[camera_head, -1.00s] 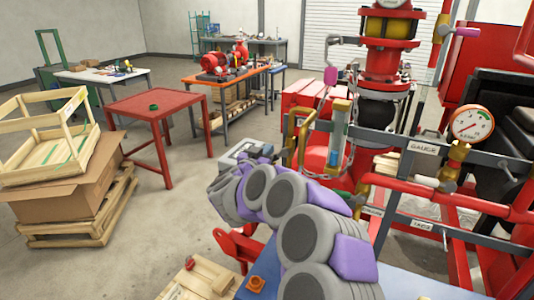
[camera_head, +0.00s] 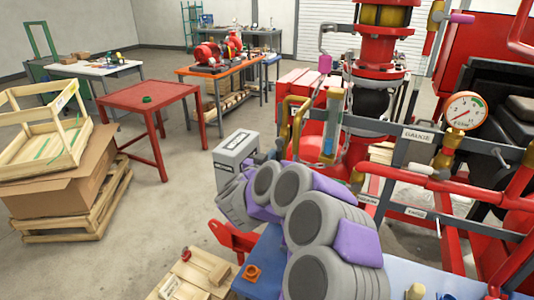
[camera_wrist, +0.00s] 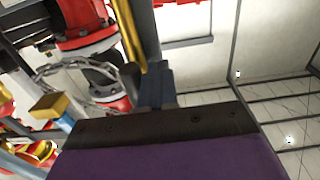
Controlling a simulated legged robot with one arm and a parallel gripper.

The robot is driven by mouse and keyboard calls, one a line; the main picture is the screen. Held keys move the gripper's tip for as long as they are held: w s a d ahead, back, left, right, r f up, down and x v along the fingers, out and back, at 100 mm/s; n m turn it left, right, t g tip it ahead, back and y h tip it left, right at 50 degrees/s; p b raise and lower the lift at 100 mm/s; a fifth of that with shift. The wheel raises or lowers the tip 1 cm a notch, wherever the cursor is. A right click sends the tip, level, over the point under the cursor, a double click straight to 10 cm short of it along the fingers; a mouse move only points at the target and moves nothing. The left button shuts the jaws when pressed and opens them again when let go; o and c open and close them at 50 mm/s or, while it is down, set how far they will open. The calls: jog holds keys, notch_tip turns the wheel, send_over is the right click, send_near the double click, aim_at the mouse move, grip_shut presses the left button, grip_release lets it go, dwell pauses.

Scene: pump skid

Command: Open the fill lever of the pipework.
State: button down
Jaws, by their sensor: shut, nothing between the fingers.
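The pipework shows a pink-purple handle (camera_head: 325,63) on a grey bent arm left of the red column, and a purple-ended lever (camera_head: 460,17) on a brass valve at upper right. No readable label tells me which is the fill lever. A sight tube (camera_head: 331,125) and a bent brass pipe (camera_head: 290,108) stand in front of the red column. My gripper (camera_wrist: 154,85) is shut and empty in the wrist view, with a brass bar (camera_wrist: 130,32) close beside its fingers. I cannot tell whether they touch. In the head view my arm mostly hides the gripper.
A round gauge (camera_head: 466,112) and a grey rail (camera_head: 400,133) with a GAUGE label stand at right. A grey box (camera_head: 236,148) is left of the brass pipe. A red table (camera_head: 150,100) and stacked crates (camera_head: 70,200) stand at left.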

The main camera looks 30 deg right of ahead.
jog(key=shift+w, duration=0.1)
jog(key=shift+w+a+r+p, duration=0.1)
jog(key=shift+w+a+p, duration=0.35)
jog(key=shift+p, duration=0.35)
jog(key=p+v, duration=0.3)
jog(key=v, duration=0.6)
jog(key=shift+p, duration=0.3)
